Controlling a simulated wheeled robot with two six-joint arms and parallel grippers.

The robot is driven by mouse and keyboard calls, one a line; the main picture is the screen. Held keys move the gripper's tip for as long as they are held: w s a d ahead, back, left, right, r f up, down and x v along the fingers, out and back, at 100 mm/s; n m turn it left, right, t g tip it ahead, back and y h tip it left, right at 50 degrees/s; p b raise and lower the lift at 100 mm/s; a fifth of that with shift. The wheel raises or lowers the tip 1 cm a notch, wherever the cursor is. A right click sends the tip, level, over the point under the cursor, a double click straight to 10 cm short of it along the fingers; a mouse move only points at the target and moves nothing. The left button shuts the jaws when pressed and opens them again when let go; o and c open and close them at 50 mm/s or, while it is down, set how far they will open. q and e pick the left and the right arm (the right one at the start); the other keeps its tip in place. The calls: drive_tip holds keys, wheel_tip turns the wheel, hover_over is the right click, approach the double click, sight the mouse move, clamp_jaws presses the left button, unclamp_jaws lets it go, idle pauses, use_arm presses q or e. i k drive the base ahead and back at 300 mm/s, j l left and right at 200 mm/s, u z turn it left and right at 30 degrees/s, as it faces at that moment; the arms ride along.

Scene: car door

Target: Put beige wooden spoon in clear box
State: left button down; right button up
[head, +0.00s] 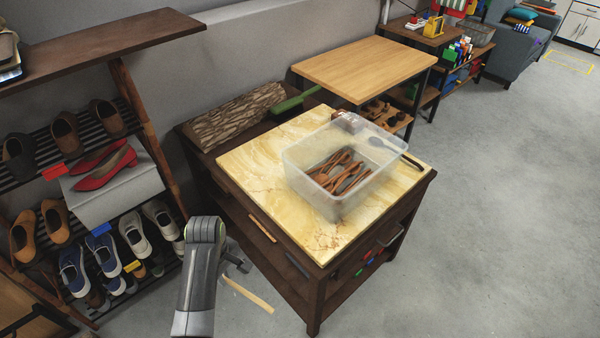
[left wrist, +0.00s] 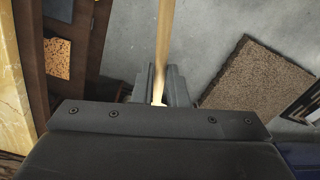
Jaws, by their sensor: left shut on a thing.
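The beige wooden spoon (head: 249,295) is held at one end by my left gripper (head: 236,266), low in front of the wooden stand's left side. In the left wrist view the spoon's pale shaft (left wrist: 165,40) runs up from between the closed fingers (left wrist: 160,90). The clear box (head: 318,196) stands on the marble top, to the right of and above the gripper in the head view. Several brown wooden pieces (head: 340,172) lie inside it. The spoon is outside the box and apart from it. My right gripper is not in view.
The marble-topped stand (head: 265,165) has a dark wooden frame and lower shelves. A dark spoon (head: 402,158) lies at the box's right side. A shoe rack (head: 100,195) stands left. Floor is clear at right.

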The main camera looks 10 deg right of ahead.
sight(354, 182)
drive_tip(key=u, duration=1.55)
drive_tip(key=k+l+u, duration=0.2)
drive_tip(key=l, duration=0.25)
drive_tip(key=l+u, duration=0.25)
drive_tip(key=l, duration=0.25)
drive_tip(key=k+l+u, duration=0.2)
drive_tip(key=l, duration=0.2)
drive_tip(key=k+l, duration=0.15)
drive_tip(key=l, duration=0.3)
drive_tip(key=k+l, duration=0.2)
drive_tip(key=l, duration=0.25)
drive_tip(key=k+l, duration=0.15)
drive_tip(key=l, duration=0.3)
drive_tip(key=k+l, duration=0.15)
drive_tip(key=l, duration=0.3)
drive_tip(key=k+l, duration=0.15)
drive_tip(key=l, duration=0.3)
drive_tip(key=k+l, duration=0.2)
drive_tip(key=l, duration=0.25)
drive_tip(key=k+l, duration=0.15)
drive_tip(key=l, duration=0.3)
drive_tip(key=k+l, duration=0.15)
drive_tip(key=l, duration=0.3)
